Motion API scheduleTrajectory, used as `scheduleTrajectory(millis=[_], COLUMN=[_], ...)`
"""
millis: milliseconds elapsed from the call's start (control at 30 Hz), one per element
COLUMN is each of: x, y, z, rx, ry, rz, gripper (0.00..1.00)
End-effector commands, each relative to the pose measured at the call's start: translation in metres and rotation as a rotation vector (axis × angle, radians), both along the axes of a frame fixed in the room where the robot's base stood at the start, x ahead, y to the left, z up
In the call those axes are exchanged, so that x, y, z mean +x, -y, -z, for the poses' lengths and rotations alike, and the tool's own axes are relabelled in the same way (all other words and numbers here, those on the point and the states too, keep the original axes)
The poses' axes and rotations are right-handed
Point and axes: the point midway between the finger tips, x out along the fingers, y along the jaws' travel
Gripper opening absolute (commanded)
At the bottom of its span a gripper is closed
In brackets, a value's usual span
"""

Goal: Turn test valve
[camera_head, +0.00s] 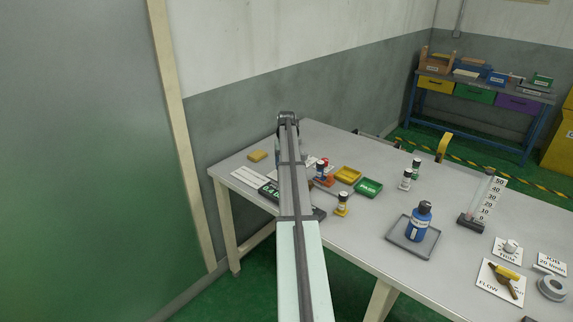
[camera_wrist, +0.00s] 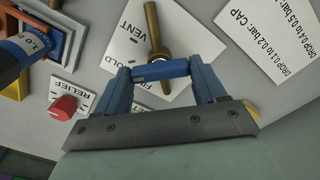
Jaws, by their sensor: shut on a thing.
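In the wrist view, the test valve is a brass piece (camera_wrist: 153,27) on a white plate (camera_wrist: 190,32) with VENT, HOLD and a partly hidden third word. A blue bar (camera_wrist: 160,70), seemingly its handle, crosses its near end. My gripper (camera_wrist: 162,74) has its two blue fingers at either end of this bar and is shut on it. The brass part points away from the gripper, towards the top of the picture. In the head view, my arm hides the valve and the gripper.
In the head view, a yellow tray (camera_head: 348,174), green tray (camera_head: 368,188) and small column (camera_head: 342,203) stand right of my arm.

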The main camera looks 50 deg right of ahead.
Motion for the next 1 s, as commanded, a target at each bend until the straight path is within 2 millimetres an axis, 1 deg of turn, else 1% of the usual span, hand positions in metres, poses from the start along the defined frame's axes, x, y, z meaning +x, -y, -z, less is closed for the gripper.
scheduleTrajectory(millis=[67, 100, 367, 600, 733, 867, 1000], x=[0.0, 0.0, 0.0, 0.0, 0.0, 0.0, 0.001], y=[0.0, 0.0, 0.0, 0.0, 0.0, 0.0, 0.001], z=[0.0, 0.0, 0.0, -0.001, -0.007, -0.024, -0.051], rx=[-0.001, -0.001, 0.0, 0.0, -0.001, -0.001, -0.001], ry=[0.001, 0.001, 0.0, 0.0, 0.001, 0.001, 0.001], rz=[0.0, -0.001, -0.001, -0.001, -0.001, -0.001, -0.001], gripper=[0.4, 0.71, 0.96, 0.96, 0.96, 0.96, 0.96])
